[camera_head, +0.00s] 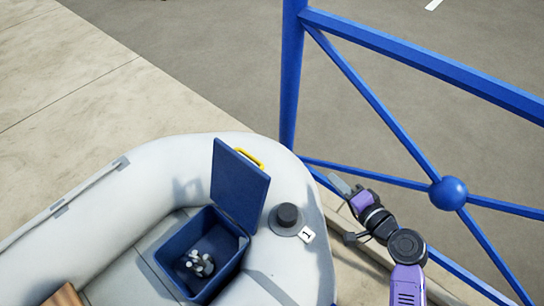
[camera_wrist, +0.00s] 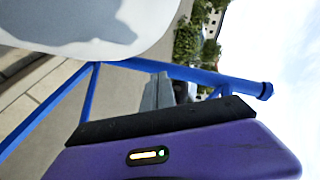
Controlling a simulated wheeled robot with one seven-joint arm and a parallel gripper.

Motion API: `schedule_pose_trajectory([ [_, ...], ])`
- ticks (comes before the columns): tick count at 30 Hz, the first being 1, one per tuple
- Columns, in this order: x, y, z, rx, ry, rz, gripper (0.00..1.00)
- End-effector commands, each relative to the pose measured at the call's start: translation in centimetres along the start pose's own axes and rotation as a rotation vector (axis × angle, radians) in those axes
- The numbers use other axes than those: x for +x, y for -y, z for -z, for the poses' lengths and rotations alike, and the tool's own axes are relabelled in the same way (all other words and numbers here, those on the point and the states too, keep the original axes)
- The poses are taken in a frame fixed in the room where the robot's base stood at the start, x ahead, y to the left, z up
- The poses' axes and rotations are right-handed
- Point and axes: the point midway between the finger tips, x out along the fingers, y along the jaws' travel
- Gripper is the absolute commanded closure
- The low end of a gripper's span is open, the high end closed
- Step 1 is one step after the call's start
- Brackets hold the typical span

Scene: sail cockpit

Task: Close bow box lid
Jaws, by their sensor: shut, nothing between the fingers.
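The bow box (camera_head: 203,250) is a blue open box in the bow of a pale inflatable boat. Its blue lid (camera_head: 239,186) stands raised, nearly upright, with a yellow handle (camera_head: 249,158) on its top edge. A grey-white object (camera_head: 199,262) lies inside the box. My gripper (camera_head: 340,184) is shut and empty. It is to the right of the lid, beyond the boat's tube and apart from it, near the blue railing. In the wrist view the gripper's grey fingers (camera_wrist: 157,92) show beyond the purple housing. The box and lid do not show there.
The blue railing (camera_head: 420,58) with diagonal bars and a ball runs close to my arm. A dark round cap (camera_head: 287,217) and a small white tag marked 1 (camera_head: 307,235) sit on the boat's tube (camera_head: 120,187) between box and gripper. Brown wood (camera_head: 64,295) shows lower left.

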Motion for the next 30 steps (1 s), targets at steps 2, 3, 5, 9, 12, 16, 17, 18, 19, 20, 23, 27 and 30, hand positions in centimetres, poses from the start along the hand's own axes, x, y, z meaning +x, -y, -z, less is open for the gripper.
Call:
schedule_pose_trajectory([
  [2,2.3,2.3,0.3,0.085,0.111,0.085,1.0],
  [3,3.0,3.6,0.2,0.13,0.176,0.13,1.0],
  [5,3.6,5.8,-0.2,0.194,0.28,0.201,1.0],
  [9,2.8,9.4,-1.6,0.295,0.484,0.327,1.0],
  [12,2.0,10.6,-2.5,0.329,0.569,0.375,1.0],
  [16,1.6,11.3,-3.1,0.344,0.613,0.399,1.0],
  [17,1.7,11.4,-3.2,0.345,0.616,0.4,1.0],
  [18,1.9,11.6,-3.4,0.345,0.617,0.401,1.0],
  [19,2.1,11.8,-3.5,0.345,0.617,0.4,1.0],
  [20,2.4,12.0,-3.7,0.345,0.617,0.4,1.0],
  [23,3.6,12.7,-4.5,0.345,0.617,0.399,1.0],
  [27,5.7,14.0,-5.9,0.344,0.616,0.399,1.0],
  [30,7.2,14.9,-6.8,0.343,0.616,0.399,1.0],
])
